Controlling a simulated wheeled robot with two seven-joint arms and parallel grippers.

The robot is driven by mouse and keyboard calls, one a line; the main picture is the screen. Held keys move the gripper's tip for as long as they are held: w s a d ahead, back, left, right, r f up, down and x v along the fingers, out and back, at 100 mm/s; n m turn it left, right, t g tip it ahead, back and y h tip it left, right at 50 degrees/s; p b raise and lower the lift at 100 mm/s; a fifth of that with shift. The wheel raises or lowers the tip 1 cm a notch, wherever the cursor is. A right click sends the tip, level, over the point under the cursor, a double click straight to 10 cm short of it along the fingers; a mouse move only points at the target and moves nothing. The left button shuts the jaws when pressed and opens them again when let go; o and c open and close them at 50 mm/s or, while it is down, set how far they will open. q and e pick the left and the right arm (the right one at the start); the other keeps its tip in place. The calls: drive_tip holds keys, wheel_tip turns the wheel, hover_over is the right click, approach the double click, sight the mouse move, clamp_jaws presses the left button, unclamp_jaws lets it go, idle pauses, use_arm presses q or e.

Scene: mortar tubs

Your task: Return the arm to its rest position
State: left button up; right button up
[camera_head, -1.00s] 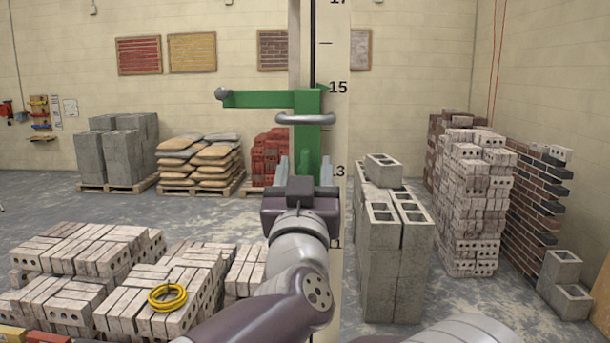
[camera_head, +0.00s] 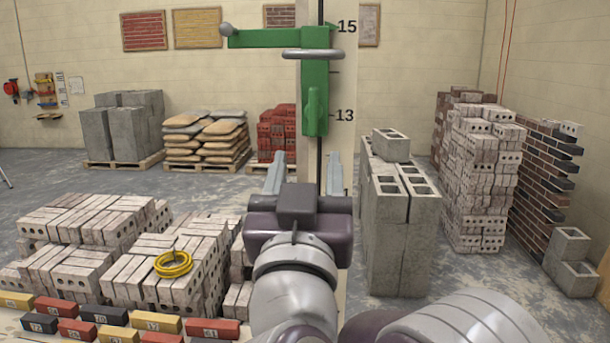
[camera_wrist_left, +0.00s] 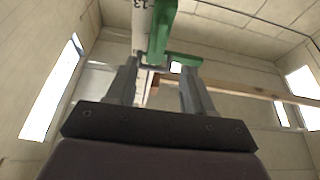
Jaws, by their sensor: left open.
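My left gripper (camera_head: 304,172) is in the middle of the head view, its two grey fingers pointing up and spread apart with nothing between them. A clear gap shows between the fingertips and the slider in the head view. In the left wrist view, the green slider (camera_wrist_left: 160,30) shows beyond the open fingers (camera_wrist_left: 160,85). My right gripper is not in view.
Grey concrete blocks (camera_head: 387,235) stand close right of the post. Pale brick stacks (camera_head: 130,270) lie at the lower left, with a yellow coil (camera_head: 173,264) on top. Numbered coloured bricks (camera_head: 118,316) lie in front. Open floor shows behind the stacks.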

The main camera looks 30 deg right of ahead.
use_arm(q)
drive_tip(key=w+a+f+m+g+y, duration=0.1)
drive_tip(key=w+a+f+g, duration=0.15)
drive_tip(key=w+f, duration=0.4)
drive_tip(key=w+a+f+m+g+y, duration=0.1)
drive_tip(key=w+a+f+g, duration=0.15)
drive_tip(key=f, duration=0.65)
drive_tip(key=w+a+f+n+g+y, duration=0.2)
drive_tip(key=w+a+f+g+y, duration=0.15)
drive_tip(key=a+f, duration=0.85)
drive_tip(key=s+a+f+n+g+y, duration=0.2)
drive_tip(key=s+a+f+g+y, duration=0.25)
drive_tip(key=a+f, duration=0.75)
drive_tip(key=s+a+f+n+g, duration=0.2)
drive_tip(key=s+a+f, duration=0.2)
drive_tip(key=s, duration=0.2)
drive_tip(key=s+a+f+n+g+y, duration=0.1)
drive_tip(key=s+a+f+g, duration=0.2)
drive_tip(key=s+a, duration=0.2)
drive_tip(key=shift+s+f+n+y, duration=0.3)
drive_tip(key=shift+s+f+n, duration=0.1)
